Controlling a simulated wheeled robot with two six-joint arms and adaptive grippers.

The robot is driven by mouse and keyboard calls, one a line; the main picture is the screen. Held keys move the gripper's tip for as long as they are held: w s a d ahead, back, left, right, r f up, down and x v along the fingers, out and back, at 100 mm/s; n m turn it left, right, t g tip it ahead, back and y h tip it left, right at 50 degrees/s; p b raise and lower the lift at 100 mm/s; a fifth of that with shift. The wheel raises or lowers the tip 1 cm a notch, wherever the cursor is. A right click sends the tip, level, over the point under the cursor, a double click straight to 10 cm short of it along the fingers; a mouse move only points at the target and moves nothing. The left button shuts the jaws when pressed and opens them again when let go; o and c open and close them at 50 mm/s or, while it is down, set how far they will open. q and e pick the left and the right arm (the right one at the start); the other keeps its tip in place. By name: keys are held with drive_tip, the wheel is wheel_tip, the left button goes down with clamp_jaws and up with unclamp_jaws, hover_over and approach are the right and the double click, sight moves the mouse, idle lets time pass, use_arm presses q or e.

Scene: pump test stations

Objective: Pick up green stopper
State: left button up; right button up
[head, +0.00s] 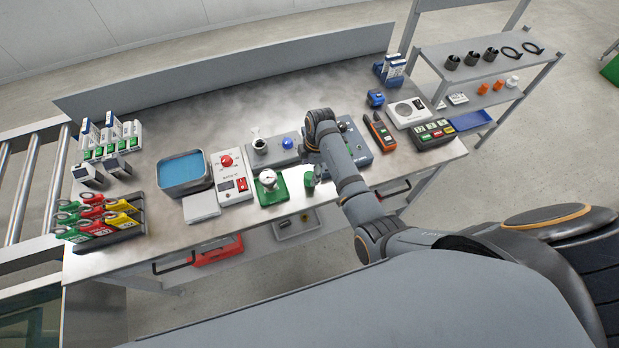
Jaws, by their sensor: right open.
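A small green piece (309,180), which looks like the green stopper, stands near the front edge of the steel table, just right of a green block with a white round part. My right arm reaches over the table from the right, and its wrist is above and behind the green piece. My right gripper (309,152) points down by the grey and blue stations; it is open, small and partly hidden by the wrist. I cannot see anything between its fingers. My left gripper is out of view.
Left of the green block (272,196) are a white control box (231,178) with a red button and a blue-lined tray (184,173). An orange-black meter (379,131) lies right of my wrist. The table's back middle is clear.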

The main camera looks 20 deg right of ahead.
sight(310, 175)
wheel_tip(310, 175, down, 4)
drive_tip(key=shift+w+a+f, duration=0.1)
drive_tip(key=shift+f, duration=0.1)
drive_tip(key=c, duration=1.2)
drive_tip(key=shift+r+p, duration=0.2)
drive_tip(key=shift+p, duration=0.15)
